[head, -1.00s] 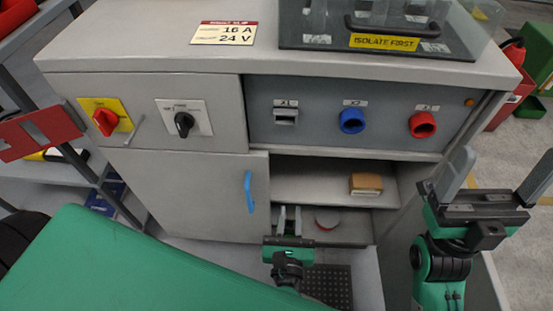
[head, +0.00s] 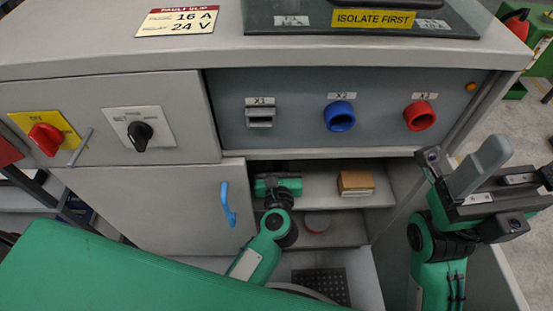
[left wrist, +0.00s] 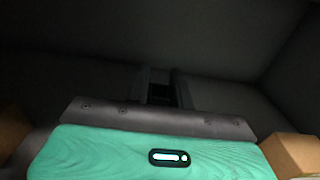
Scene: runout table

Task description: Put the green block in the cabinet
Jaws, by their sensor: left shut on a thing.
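The grey cabinet (head: 110,85) has an open bay with an upper shelf (head: 318,188) and a lower floor (head: 345,226). My left gripper (left wrist: 159,90) reaches into the bay at its left side, next to the door's edge; its fingers are hidden in the head view. In the dark left wrist view it is shut on a small dark thing (left wrist: 160,94), whose colour cannot be told. I see no clearly green block in either view. My right gripper (head: 512,178) is open and empty at the right, outside the cabinet.
A brown block (head: 356,183) lies on the upper shelf, at the right. A round red-rimmed object (head: 317,222) stands on the lower floor. A grey door (head: 140,205) with a blue handle (head: 228,205) covers the left side. Switches and sockets sit above.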

